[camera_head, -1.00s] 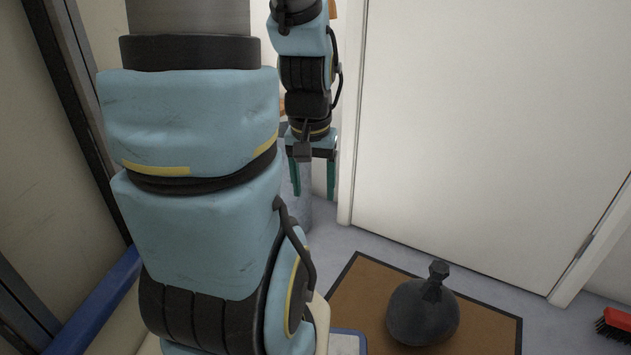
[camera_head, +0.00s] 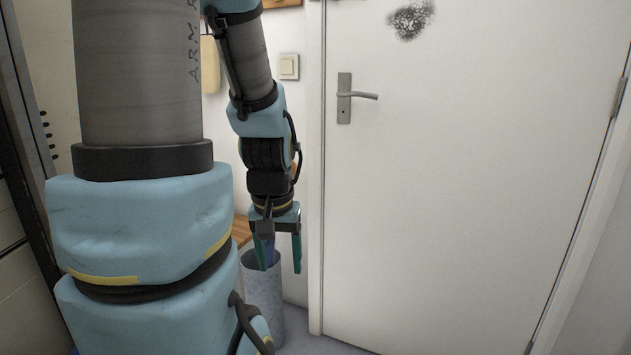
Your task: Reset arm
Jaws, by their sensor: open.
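My gripper (camera_head: 280,251) hangs down at the end of my arm, left of the white door. Its two teal fingers are apart. A grey speckled bin (camera_head: 262,300) stands on the floor below and behind the fingers, partly hidden by my arm. Something blue shows by the left finger, just above the bin's rim; I cannot tell what it is or whether the fingers touch it. My large blue and grey arm links fill the left of the view.
The white door (camera_head: 460,190) is shut, with a metal handle (camera_head: 357,97) and a dark smudge (camera_head: 410,20). A light switch (camera_head: 289,66) is on the wall left of it. A wooden surface (camera_head: 241,231) shows behind my arm. A strip of floor (camera_head: 330,345) shows at the bottom.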

